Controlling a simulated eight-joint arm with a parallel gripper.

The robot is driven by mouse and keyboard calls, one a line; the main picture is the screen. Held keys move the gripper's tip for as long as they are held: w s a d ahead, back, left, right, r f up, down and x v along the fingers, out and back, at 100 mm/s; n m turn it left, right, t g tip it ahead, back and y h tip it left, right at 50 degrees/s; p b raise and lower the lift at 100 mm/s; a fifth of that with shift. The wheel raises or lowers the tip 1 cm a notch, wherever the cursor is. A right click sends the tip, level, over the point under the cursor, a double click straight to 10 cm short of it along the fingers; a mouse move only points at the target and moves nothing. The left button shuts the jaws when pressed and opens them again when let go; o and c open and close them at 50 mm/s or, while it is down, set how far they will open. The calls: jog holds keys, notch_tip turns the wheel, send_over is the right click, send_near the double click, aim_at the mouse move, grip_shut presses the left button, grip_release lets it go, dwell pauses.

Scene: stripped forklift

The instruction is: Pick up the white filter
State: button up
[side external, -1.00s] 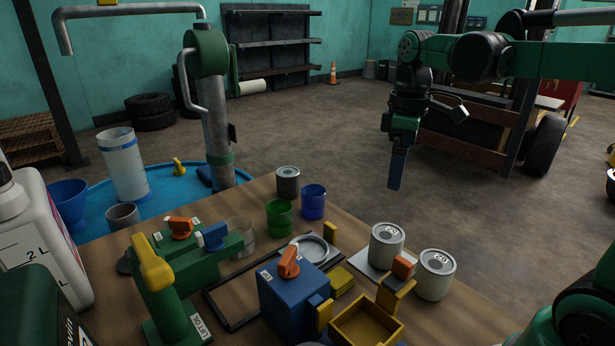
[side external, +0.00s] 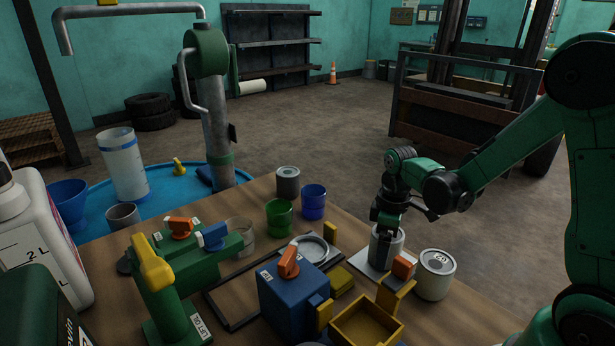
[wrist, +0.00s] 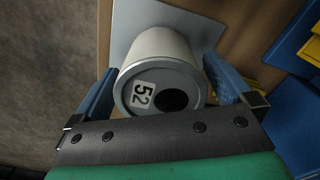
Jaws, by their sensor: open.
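A white filter (wrist: 160,58), a can with a grey top marked 52 and a dark round hole, stands on a light square plate (wrist: 200,20) in the wrist view. My gripper (wrist: 158,72) is open, with one blue finger on each side of this filter; I cannot tell whether they touch it. In the side view my gripper (side external: 386,222) is directly over and around the top of this filter (side external: 390,252), hiding part of it. A second white filter (side external: 434,278), its label seemingly 60, stands to its right.
A yellow tray (side external: 365,328), yellow blocks with an orange top (side external: 403,268) and a blue box with an orange handle (side external: 288,300) stand close in front and left. Green (side external: 279,216) and blue (side external: 313,203) cups stand behind, beside a grey can (side external: 288,182).

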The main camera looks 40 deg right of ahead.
jog(key=shift+f, duration=0.5)
jog(key=c, duration=1.3)
jog(key=shift+r, duration=0.15)
